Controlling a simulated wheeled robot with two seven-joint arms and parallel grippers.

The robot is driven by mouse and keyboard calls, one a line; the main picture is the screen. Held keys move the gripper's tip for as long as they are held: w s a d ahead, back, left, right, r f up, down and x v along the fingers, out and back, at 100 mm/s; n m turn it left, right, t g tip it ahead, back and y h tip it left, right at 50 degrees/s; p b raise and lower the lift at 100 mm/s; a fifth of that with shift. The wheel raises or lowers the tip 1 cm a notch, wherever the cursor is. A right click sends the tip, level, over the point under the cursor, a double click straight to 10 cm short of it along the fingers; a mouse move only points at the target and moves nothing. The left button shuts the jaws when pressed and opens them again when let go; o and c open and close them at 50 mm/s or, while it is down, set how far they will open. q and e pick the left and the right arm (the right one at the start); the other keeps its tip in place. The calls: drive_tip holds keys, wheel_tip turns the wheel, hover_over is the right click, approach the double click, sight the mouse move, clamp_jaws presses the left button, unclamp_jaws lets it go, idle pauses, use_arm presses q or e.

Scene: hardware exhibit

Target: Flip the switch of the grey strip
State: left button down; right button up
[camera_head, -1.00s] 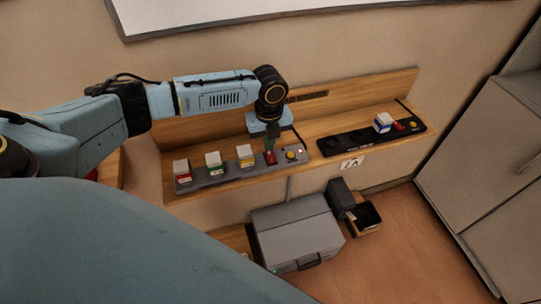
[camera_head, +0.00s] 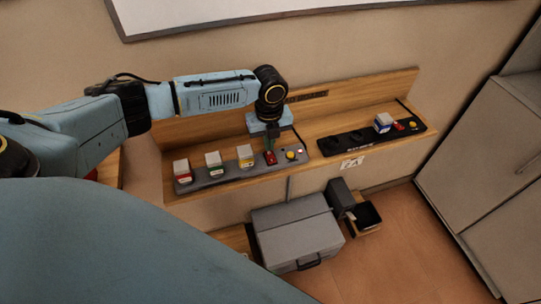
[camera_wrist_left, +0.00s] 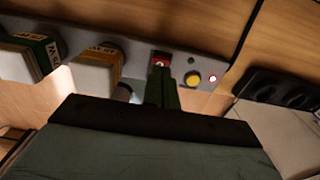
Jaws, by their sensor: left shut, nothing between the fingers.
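The grey strip (camera_head: 230,172) lies on the wooden shelf, with several plugs in its left part. Its red switch (camera_head: 270,158) is to the right of the plugs, beside a yellow button (camera_head: 291,155) and a small lit lamp (camera_head: 300,151). My left gripper (camera_head: 269,148) points down at the switch, shut and empty. In the left wrist view, the closed fingertips (camera_wrist_left: 162,72) are right at the red switch (camera_wrist_left: 160,59) and partly cover it. I cannot tell whether they touch it. My right gripper is not in view.
A black strip (camera_head: 345,143) with a blue-and-white plug (camera_head: 383,123) sits to the right on the shelf (camera_head: 315,128). A white-and-yellow plug (camera_head: 245,154) stands close left of my gripper. A grey box (camera_head: 298,236) is on the floor below.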

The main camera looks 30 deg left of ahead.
sight(269, 153)
use_arm(q)
drive_tip(key=shift+f+b, duration=0.5)
drive_tip(key=shift+f, duration=0.45)
idle(0.3)
drive_tip(key=shift+r, duration=0.1)
wheel_tip(269, 153, up, 7)
drive_tip(key=p, duration=0.7)
drive_tip(key=shift+p, duration=0.35)
